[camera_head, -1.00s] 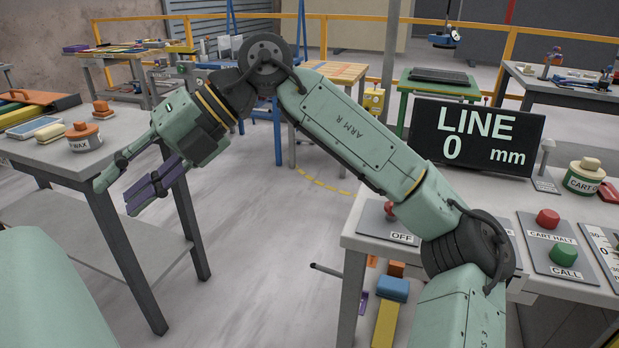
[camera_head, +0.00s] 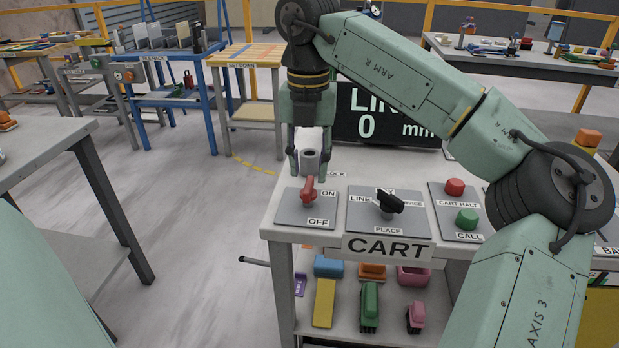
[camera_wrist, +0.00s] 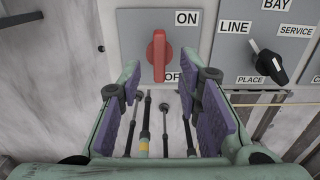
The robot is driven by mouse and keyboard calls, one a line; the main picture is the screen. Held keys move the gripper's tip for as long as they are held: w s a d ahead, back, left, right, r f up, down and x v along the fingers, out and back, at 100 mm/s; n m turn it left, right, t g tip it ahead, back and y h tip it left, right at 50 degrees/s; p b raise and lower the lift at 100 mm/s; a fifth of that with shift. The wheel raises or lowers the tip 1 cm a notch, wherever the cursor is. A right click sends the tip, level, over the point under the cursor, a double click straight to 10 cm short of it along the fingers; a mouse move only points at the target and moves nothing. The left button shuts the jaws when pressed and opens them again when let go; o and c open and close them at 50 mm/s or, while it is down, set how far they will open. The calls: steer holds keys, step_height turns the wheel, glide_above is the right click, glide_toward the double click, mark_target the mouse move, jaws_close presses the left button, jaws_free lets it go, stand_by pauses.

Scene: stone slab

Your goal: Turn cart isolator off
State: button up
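The cart isolator is a red rotary handle (camera_head: 308,190) on a grey plate (camera_head: 288,212) at the left front of the cart top. Its plate has an ON label at upper right and an OFF label at the bottom. My gripper (camera_head: 308,170) points down, just behind and above the handle in the head view. In the wrist view my gripper (camera_wrist: 170,75) is open, with purple-padded fingers apart and nothing gripped.
A black selector knob (camera_head: 390,201) sits right of the isolator. Further right are a red button (camera_head: 454,187) and a green button (camera_head: 467,219). A grey cylinder (camera_head: 310,160) stands by my fingers. The LINE display (camera_head: 365,125) is behind. Open floor lies left.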

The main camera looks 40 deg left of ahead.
mark_target(309, 184)
steer(key=shift+f, duration=2)
steer(key=shift+c, duration=0.3)
jaws_close()
